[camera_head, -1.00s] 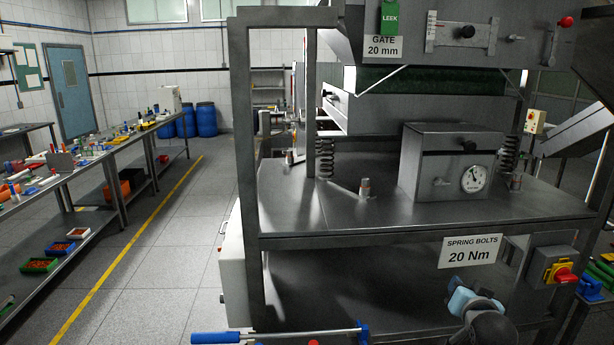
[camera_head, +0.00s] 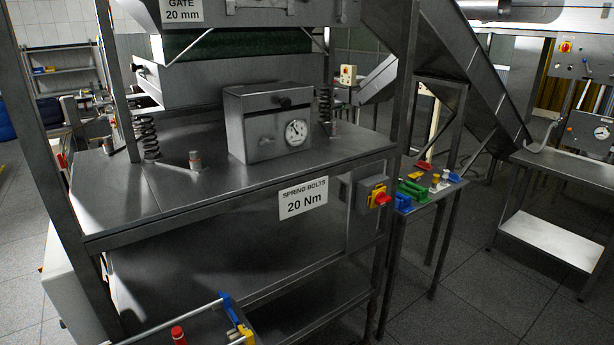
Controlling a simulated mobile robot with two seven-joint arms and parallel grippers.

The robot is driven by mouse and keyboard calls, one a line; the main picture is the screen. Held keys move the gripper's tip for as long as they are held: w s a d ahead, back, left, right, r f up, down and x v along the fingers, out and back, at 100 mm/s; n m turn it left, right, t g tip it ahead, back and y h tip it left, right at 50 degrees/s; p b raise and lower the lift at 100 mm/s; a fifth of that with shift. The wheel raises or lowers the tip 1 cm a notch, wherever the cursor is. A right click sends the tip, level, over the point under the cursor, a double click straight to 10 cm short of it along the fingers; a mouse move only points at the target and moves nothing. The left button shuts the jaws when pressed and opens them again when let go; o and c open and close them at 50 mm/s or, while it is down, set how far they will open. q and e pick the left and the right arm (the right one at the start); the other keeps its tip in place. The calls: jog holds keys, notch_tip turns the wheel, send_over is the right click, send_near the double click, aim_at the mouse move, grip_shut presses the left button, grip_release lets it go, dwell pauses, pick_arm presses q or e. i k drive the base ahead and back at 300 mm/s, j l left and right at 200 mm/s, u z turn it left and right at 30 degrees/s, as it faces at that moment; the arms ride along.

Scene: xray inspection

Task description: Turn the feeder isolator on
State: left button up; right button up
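The likely feeder isolator is a grey box with a red rotary handle on a yellow plate (camera_head: 380,198). It is mounted at the right front corner of the steel feeder frame, just right of the "SPRING BOLTS 20 Nm" sign (camera_head: 303,198). The handle is too small to read its position or any on/off marking. Neither of my grippers shows in the head view, and nothing touches the isolator.
A small side table (camera_head: 428,194) with coloured tools stands right of the isolator. A blue-and-yellow-ended bar (camera_head: 235,318) and a red-topped item (camera_head: 178,335) are low in front. Open floor (camera_head: 455,300) lies at the right.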

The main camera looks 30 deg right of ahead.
aim_at(381, 198)
jog(key=z, duration=1.35)
jog(key=i+l, duration=0.25)
jog(key=i+l+u, duration=0.1)
jog(key=l, duration=0.3)
jog(key=i+l+u, duration=0.1)
jog(key=i+l, duration=0.4)
jog(key=l, duration=0.2)
jog(key=i+l+u, duration=0.1)
jog(key=i+l, duration=0.15)
jog(key=l, duration=0.1)
